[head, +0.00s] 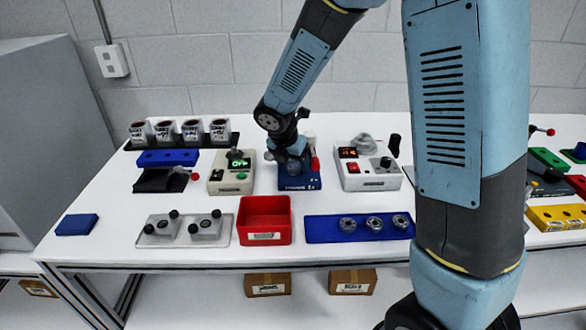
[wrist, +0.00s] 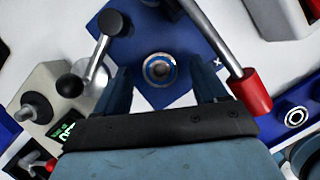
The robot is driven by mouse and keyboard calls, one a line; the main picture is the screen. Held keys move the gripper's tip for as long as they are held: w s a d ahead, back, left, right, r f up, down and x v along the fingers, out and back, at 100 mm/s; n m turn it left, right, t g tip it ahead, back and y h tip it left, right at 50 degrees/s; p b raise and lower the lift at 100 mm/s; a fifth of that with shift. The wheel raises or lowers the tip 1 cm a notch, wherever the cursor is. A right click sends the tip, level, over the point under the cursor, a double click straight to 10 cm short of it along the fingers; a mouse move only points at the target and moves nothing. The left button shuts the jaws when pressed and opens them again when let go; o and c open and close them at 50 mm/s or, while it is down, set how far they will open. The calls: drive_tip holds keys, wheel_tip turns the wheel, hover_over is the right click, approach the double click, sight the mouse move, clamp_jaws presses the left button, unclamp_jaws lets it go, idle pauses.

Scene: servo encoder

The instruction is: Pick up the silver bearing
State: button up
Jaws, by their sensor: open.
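A round silver ring that looks like the bearing (wrist: 160,70) sits on the blue press-like device (wrist: 140,40) in the wrist view. My gripper (wrist: 162,90) is open, with one finger on each side of the ring and a gap to it on both sides. In the head view my gripper (head: 294,164) is low over the blue device (head: 299,183), and it hides the ring there. Several silver ring-shaped parts (head: 374,223) also lie in a row on a blue tray (head: 330,237) near the table's front.
A lever with a black knob (wrist: 70,85) and a bar with a red grip (wrist: 251,92) stand close to my fingers. A beige box with a green display (head: 232,172) is left, a white box (head: 370,181) right. A red bin (head: 264,238) stands in front.

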drive_tip(key=shift+f, duration=0.1)
drive_tip(key=c, duration=1.2)
